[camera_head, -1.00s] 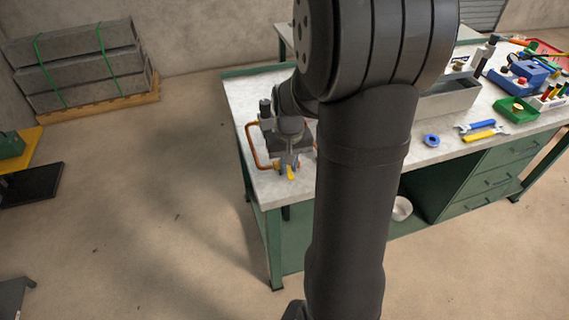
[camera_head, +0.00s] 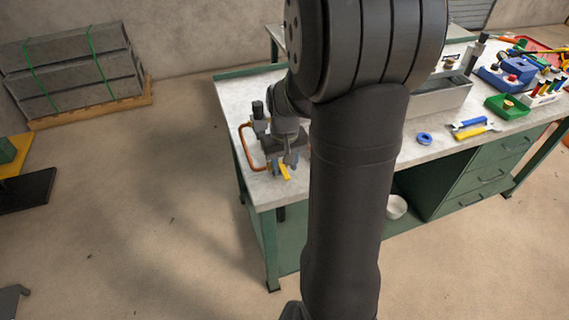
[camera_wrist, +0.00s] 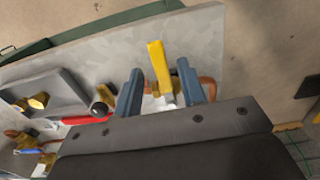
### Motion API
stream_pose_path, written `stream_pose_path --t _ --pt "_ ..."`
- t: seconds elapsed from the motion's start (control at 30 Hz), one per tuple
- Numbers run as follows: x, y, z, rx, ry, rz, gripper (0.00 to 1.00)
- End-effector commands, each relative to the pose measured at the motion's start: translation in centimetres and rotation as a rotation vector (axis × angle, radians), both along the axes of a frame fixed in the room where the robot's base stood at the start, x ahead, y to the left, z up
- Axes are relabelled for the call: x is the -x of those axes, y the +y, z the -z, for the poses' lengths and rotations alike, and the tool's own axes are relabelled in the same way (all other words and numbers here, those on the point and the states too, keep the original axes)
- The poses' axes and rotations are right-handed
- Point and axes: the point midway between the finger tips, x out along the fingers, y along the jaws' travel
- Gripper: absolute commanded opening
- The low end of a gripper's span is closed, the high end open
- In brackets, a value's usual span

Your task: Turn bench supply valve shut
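The bench supply valve has a yellow lever handle (camera_wrist: 160,66), seen in the wrist view at upper middle. It stands between my gripper's two blue-grey fingers (camera_wrist: 160,88), with a gap on each side. My gripper is open and holds nothing. In the head view the yellow handle (camera_head: 285,172) shows at the bench's near left corner, just below my gripper (camera_head: 290,158). The valve's body is mostly hidden by my gripper. A copper pipe (camera_head: 245,148) loops beside it, and part of the pipe shows in the wrist view (camera_wrist: 208,88).
The bench top (camera_head: 240,100) carries a grey tray (camera_head: 440,98), blue tape (camera_head: 424,138), wrenches (camera_head: 478,130) and a green bin (camera_head: 508,106) to the right. In the wrist view a red handle (camera_wrist: 86,120) lies left of my fingers.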

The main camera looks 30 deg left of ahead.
Motion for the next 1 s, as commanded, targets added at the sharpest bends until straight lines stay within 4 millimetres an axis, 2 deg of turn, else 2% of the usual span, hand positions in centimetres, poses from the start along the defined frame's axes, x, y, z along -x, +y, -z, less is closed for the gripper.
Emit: stream_pose_path --t 0.17,0.27,0.37,0.8,1.0 --pt "0.0 0.0 -0.1 -0.001 0.001 0.000 0.37" --pt "0.0 0.0 -0.9 -0.001 -0.001 0.000 0.37" --pt "0.0 0.1 -2.6 -0.004 -0.003 0.000 0.37" --pt "0.0 0.0 -13.1 -0.003 -0.003 0.000 0.37" --pt "0.0 0.0 -16.3 -0.001 -0.001 0.000 0.37"
